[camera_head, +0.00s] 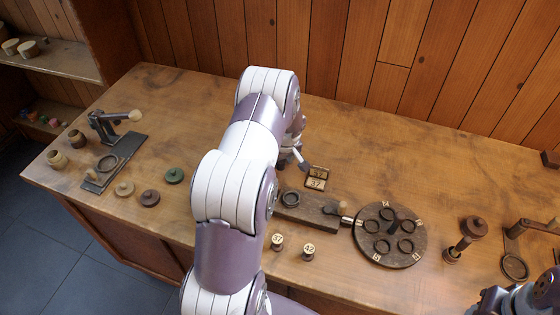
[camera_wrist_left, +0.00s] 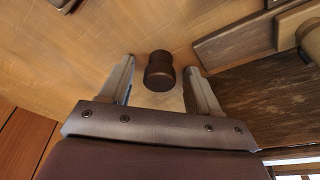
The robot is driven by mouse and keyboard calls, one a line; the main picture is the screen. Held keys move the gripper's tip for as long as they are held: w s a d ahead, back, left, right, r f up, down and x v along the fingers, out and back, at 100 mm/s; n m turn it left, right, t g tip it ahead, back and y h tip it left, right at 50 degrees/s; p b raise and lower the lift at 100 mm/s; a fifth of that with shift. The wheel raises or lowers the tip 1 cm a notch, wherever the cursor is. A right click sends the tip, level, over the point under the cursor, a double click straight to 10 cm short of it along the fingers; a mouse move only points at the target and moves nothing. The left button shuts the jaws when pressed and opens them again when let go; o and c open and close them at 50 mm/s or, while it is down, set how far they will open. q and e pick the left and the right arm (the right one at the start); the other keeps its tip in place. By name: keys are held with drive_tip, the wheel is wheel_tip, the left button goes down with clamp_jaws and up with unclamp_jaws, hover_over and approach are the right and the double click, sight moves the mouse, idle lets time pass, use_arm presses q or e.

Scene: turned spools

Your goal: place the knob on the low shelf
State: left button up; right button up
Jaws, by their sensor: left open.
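A small dark brown turned piece, which looks like the knob (camera_wrist_left: 160,71), stands on the wooden bench in the left wrist view. It is between the fingertips of my left gripper (camera_wrist_left: 158,82), with a gap on each side. In the head view my left gripper (camera_head: 301,161) points down at the bench behind my arm, and I cannot make out the dark piece there. The low shelf (camera_head: 62,122) is at the far left, under a higher shelf, with several small coloured pieces on it. Part of my right arm's end (camera_head: 498,300) shows at the bottom right; its fingers are unclear.
Numbered tiles (camera_head: 317,178) and a wooden block with a ring (camera_head: 322,211) are close to my left gripper. A round board with rings (camera_head: 389,258) is to the right. A lever stand (camera_head: 108,128) and several spools are at left.

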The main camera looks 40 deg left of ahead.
use_arm(q)
drive_tip(key=shift+d, duration=0.2)
drive_tip(key=shift+c, duration=0.5)
drive_tip(key=shift+a, duration=0.1)
clamp_jaws()
drive_tip(key=shift+r, duration=0.2)
